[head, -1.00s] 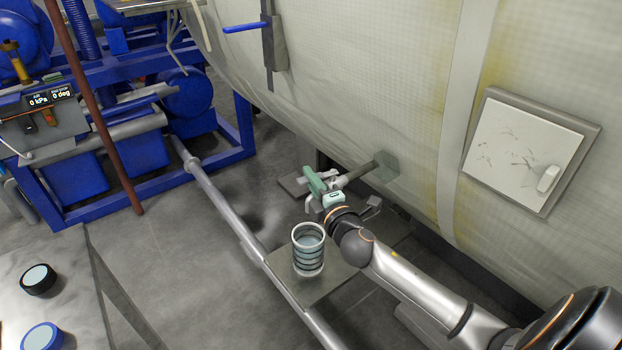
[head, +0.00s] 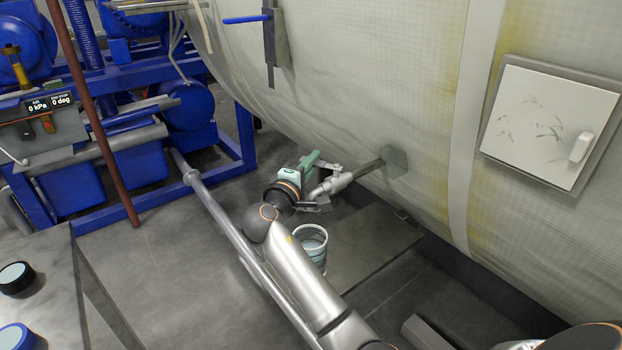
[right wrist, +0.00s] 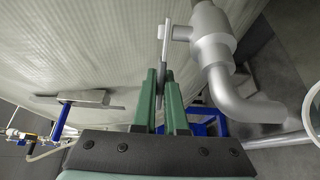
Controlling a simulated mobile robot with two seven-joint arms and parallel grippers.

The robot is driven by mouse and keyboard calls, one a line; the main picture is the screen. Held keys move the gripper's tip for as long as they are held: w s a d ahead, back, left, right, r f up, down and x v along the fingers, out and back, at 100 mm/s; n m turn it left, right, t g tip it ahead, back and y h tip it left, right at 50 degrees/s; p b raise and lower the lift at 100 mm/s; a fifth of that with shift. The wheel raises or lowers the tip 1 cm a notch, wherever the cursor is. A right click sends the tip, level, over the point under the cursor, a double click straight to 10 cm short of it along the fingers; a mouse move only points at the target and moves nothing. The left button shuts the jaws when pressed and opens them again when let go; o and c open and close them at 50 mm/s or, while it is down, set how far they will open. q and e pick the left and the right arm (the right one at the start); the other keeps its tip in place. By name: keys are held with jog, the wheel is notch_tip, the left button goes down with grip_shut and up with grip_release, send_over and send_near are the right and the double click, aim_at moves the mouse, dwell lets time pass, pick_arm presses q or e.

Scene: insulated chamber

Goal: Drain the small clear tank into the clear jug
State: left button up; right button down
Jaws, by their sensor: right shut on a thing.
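My right gripper (head: 314,162) has green fingers and is at the valve on a grey drain pipe (head: 345,181) that comes out of the chamber wall. In the right wrist view its fingers (right wrist: 166,76) are shut on a flat metal valve lever (right wrist: 165,50). The pipe's bent outlet (right wrist: 240,100) is to the right of the fingers there. The clear jug (head: 312,241) stands below the outlet, its lower left hidden by my right arm. A clear rim, likely the jug's (right wrist: 314,105), shows at the right edge of the wrist view. I cannot make out a small clear tank. My left gripper is not in view.
The pale insulated chamber wall (head: 370,75) curves above the valve. A flat dark plate (head: 365,250) lies on the floor around the jug. A long grey pipe (head: 215,205) runs across the floor at left. Blue machinery (head: 190,105) stands behind it.

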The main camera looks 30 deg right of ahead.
jog(key=shift+w+d+f+m+g+h+b, duration=0.2)
jog(key=shift+f+m+g+h+b, duration=0.15)
jog(key=shift+m+g+b, duration=0.35)
pick_arm(q)
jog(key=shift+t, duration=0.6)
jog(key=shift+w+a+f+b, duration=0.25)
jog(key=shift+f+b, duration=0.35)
jog(key=shift+b, duration=0.3)
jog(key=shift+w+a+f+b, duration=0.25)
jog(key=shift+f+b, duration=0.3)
jog(key=shift+b, duration=0.3)
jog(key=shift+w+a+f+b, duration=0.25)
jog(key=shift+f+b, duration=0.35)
jog(key=shift+b, duration=0.3)
pick_arm(e)
jog(key=shift+w+d+r+m+g+h, duration=0.1)
jog(key=shift+d+m+g+h, duration=0.3)
jog(key=shift+m+g, duration=0.65)
jog(key=shift+w+d+r+m+g+h, duration=0.15)
jog(key=shift+d+m+g+h, duration=0.35)
jog(key=shift+g, duration=1)
jog(key=shift+s+d+r+m+g+h, duration=0.1)
jog(key=shift+d+m+g+h, duration=0.2)
jog(key=shift+m+g, duration=0.75)
